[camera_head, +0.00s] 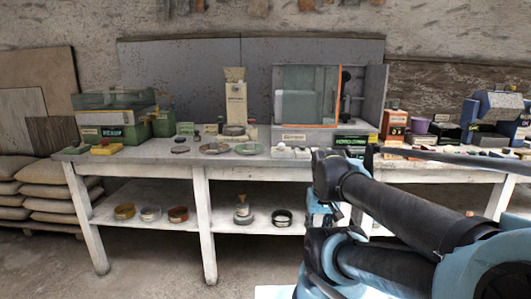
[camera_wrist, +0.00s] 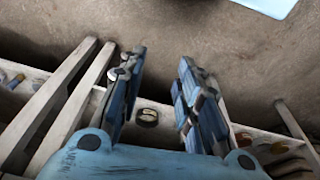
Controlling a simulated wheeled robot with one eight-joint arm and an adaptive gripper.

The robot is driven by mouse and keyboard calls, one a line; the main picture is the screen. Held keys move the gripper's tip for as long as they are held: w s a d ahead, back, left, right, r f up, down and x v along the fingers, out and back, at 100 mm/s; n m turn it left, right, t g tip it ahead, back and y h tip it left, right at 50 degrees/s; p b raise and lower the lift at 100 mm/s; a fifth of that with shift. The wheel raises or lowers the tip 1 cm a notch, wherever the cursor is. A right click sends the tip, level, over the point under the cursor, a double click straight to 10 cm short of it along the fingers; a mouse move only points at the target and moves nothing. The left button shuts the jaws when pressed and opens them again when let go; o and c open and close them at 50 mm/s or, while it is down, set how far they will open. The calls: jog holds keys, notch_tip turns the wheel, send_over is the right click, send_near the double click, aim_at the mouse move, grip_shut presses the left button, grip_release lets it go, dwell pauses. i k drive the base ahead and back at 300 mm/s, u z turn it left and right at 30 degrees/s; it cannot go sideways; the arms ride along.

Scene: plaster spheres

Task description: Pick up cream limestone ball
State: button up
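I cannot pick out a cream limestone ball for certain. A small pale, rounded item (camera_head: 242,209) sits on a grey base on the lower shelf in the head view; its exact shape is too small to tell. My gripper (camera_wrist: 160,66) is open in the wrist view, its two blue fingers well apart with nothing held between them. Beyond the fingers is a round dark-rimmed dish (camera_wrist: 147,117), apart from them. In the head view my arm hides part of the table's right half.
A long pale worktable (camera_head: 150,153) carries boxes, shallow dishes and a glass-fronted cabinet (camera_head: 307,95). Its lower shelf (camera_head: 190,222) holds several small bowls. Table legs (camera_head: 207,225) stand at the front. Sacks (camera_head: 55,190) are piled left. The floor before the table is clear.

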aim_at(450, 148)
jog(key=z, duration=1.4)
